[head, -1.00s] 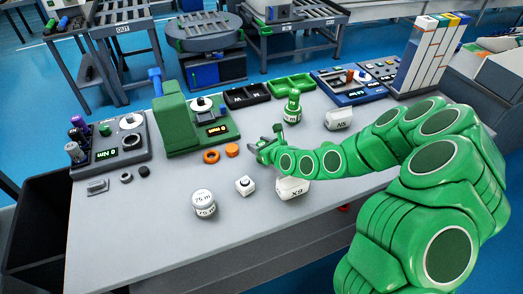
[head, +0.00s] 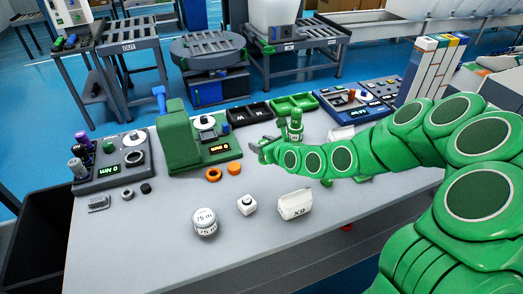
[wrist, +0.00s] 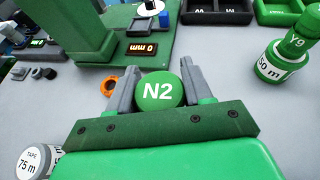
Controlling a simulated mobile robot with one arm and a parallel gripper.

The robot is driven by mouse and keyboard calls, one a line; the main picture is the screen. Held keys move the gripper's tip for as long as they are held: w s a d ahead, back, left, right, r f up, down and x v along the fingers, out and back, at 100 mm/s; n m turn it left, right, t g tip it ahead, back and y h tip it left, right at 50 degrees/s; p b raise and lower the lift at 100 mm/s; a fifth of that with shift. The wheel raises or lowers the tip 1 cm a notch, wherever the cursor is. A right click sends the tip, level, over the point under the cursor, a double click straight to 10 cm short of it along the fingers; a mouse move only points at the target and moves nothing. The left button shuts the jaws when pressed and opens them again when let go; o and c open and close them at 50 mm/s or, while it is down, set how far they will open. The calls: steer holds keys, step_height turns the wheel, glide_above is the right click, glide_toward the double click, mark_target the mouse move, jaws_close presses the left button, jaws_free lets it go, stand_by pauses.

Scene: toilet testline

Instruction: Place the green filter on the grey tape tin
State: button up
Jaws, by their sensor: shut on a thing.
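My gripper (wrist: 155,80) is shut on a round green piece marked N2 (wrist: 158,92), its top facing the wrist camera. I take this piece to be the green filter. In the head view my gripper (head: 262,150) is above the middle of the table, and the held piece is hard to make out. The pale grey tape tin marked 75 m (head: 205,222) stands upright at the table's front left, apart from my gripper. Its top looks bare. The tin also shows, cut off, at the lower left of the wrist view (wrist: 36,160).
A green Y9 piece (wrist: 293,45) sits on a green-banded 50 m tin (wrist: 270,72). A green machine (head: 180,135) and orange rings (head: 213,174) lie behind. The front left tabletop is mostly clear.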

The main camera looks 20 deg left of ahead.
steer(key=shift+r, duration=0.6)
steer(key=shift+s+a+r+n+g+y, duration=0.8)
steer(key=shift+s+a+r+n+g, duration=1.55)
steer(key=shift+s+r, duration=2.7)
steer(key=s+d+n+g+h, duration=0.1)
steer(key=s+d+n+g, duration=0.2)
steer(key=s, duration=0.5)
steer(key=s+d+n+g, duration=0.2)
steer(key=s+g, duration=0.1)
steer(key=s, duration=0.5)
steer(key=s+d+n+g+h, duration=0.1)
steer(key=s+d+n+g, duration=0.25)
steer(key=s, duration=0.45)
glide_above(198, 217)
steer(key=shift+m, duration=0.3)
steer(key=shift+f, duration=6.95)
